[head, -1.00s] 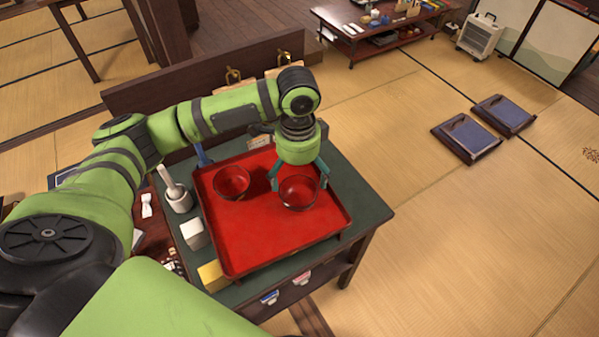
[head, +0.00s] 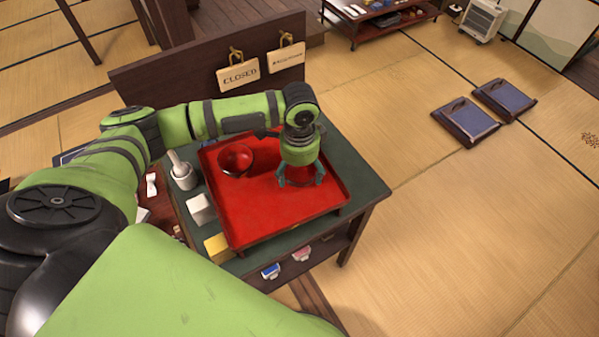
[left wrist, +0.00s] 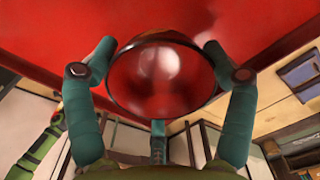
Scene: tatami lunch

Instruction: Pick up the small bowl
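A second red bowl (head: 236,160) stands free on the tray, left of the gripper. My right gripper is out of view.
The tray lies on a dark green table (head: 362,190). A white mortar (head: 184,178), a white block (head: 200,208) and a yellow block (head: 217,245) stand along its left side. A dark wooden panel with hanging signs (head: 238,76) rises behind. The tray's front is clear.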

